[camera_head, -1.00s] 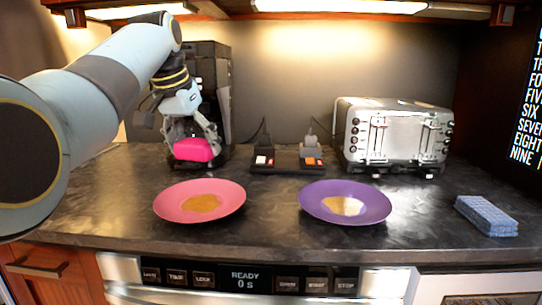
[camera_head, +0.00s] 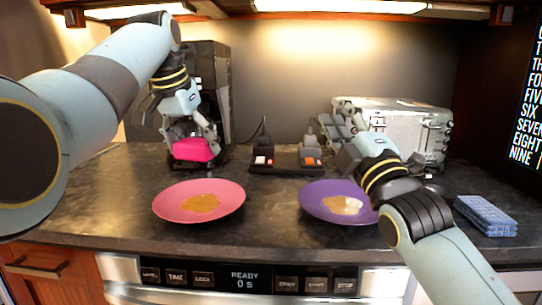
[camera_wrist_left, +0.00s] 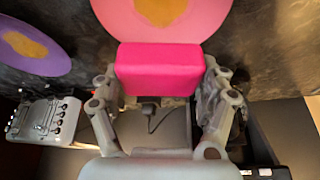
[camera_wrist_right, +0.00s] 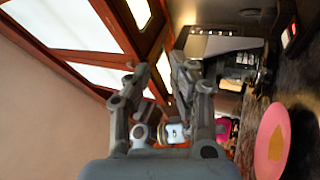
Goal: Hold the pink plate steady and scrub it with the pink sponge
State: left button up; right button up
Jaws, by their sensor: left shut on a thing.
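The pink plate (camera_head: 232,192) lies on the counter at centre left, with a brown-yellow stain (camera_head: 200,203) in its middle. My left gripper (camera_head: 193,148) is shut on the pink sponge (camera_head: 190,150) and holds it above and behind the plate. In the left wrist view the sponge (camera_wrist_left: 158,70) sits between both fingers, with the pink plate (camera_wrist_left: 195,22) beyond it. My right gripper (camera_head: 338,115) is raised above the purple plate, in front of the toaster oven. In the right wrist view its fingers (camera_wrist_right: 160,78) are apart with nothing between them.
A purple plate (camera_head: 311,192) with a pale yellow stain lies to the right, partly hidden by my right arm. A silver toaster oven (camera_head: 425,125), a switch panel (camera_head: 287,168) and a dark appliance (camera_head: 215,80) stand at the back.

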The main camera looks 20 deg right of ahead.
jog(key=a+r+n+y, duration=0.85)
jog(key=n+y, duration=0.45)
jog(key=n, duration=0.7)
jog(key=a+f+n+g+y, duration=0.1)
jog(key=a+n+g+y, duration=0.65)
jog(key=n+g, duration=0.8)
jog(key=n+g+h, duration=0.4)
jog(key=n+h, duration=0.9)
jog(key=h, duration=0.3)
send_near(237, 201)
jog(key=shift+y, duration=0.25)
jog(key=x, duration=0.8)
jog(key=shift+f, duration=0.4)
